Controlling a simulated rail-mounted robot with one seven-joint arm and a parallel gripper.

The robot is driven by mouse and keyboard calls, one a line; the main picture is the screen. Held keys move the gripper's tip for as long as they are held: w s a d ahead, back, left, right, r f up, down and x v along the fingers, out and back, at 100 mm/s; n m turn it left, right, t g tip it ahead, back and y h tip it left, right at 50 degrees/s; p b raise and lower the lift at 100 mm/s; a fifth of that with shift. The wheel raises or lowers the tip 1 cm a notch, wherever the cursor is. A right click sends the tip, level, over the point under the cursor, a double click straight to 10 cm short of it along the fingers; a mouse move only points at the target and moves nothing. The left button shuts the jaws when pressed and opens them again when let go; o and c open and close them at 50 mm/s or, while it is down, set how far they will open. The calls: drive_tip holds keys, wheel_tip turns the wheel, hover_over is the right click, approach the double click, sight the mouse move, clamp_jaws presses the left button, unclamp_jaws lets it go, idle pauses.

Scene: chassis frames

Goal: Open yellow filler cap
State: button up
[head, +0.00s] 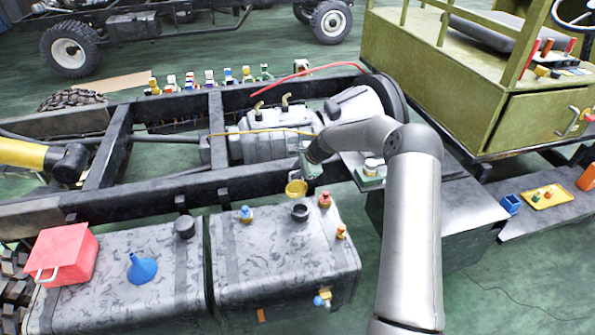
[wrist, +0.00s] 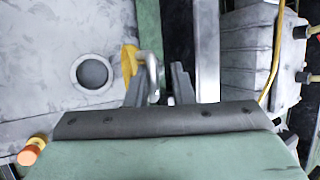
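The yellow filler cap (head: 296,188) stands tilted up behind the dark filler neck (head: 300,212) on the right-hand grey tank. In the wrist view the cap (wrist: 130,62) is seen edge-on beside the uncovered round neck (wrist: 92,73). A bent metal handle (wrist: 153,68) is beside the cap. My gripper (head: 304,172) is above and behind the cap. In the wrist view my gripper's fingers (wrist: 161,82) are apart, with the handle between them, closer to the left finger. A gap shows at the right finger; contact on the left is unclear.
Blue (head: 246,214) and red (head: 325,200) fittings stand on the same tank. A blue funnel (head: 142,268) and a red box (head: 62,256) are on the left tank. The chassis rail (head: 150,196) and a yellow cable (head: 262,132) lie behind.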

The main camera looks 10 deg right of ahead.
drive_tip(key=shift+s+f, duration=0.4)
drive_tip(key=shift+f, duration=0.15)
drive_tip(key=w+b+v, duration=0.1)
drive_tip(key=v, duration=1.7)
drive_tip(key=shift+r+b, duration=0.35)
drive_tip(key=shift+w+a, duration=0.2)
drive_tip(key=c, duration=0.6)
drive_tip(key=w+a+n, duration=0.1)
drive_tip(key=w+n, duration=0.1)
drive_tip(key=n, duration=0.1)
drive_tip(key=w+a+f+n+h, duration=0.1)
drive_tip(key=w+n, duration=0.1)
drive_tip(key=n, duration=0.1)
drive_tip(key=w+a+f+n+g, duration=0.1)
drive_tip(key=w+a+n, duration=0.1)
drive_tip(key=shift+w+f+n+h, duration=0.15)
drive_tip(key=shift+w+n+h, duration=0.15)
drive_tip(key=shift+w+n, duration=0.1)
clamp_jaws()
drive_tip(key=w+a+f+n+h, duration=0.25)
drive_tip(key=w+a+n, duration=0.2)
drive_tip(key=n, duration=0.35)
wheel_tip(320, 180, down, 8)
drive_tip(key=p, duration=0.3)
drive_tip(key=shift+s+d+f+g, duration=0.2)
drive_tip(key=shift+s+d+g, duration=0.1)
drive_tip(key=shift+s+d, duration=0.1)
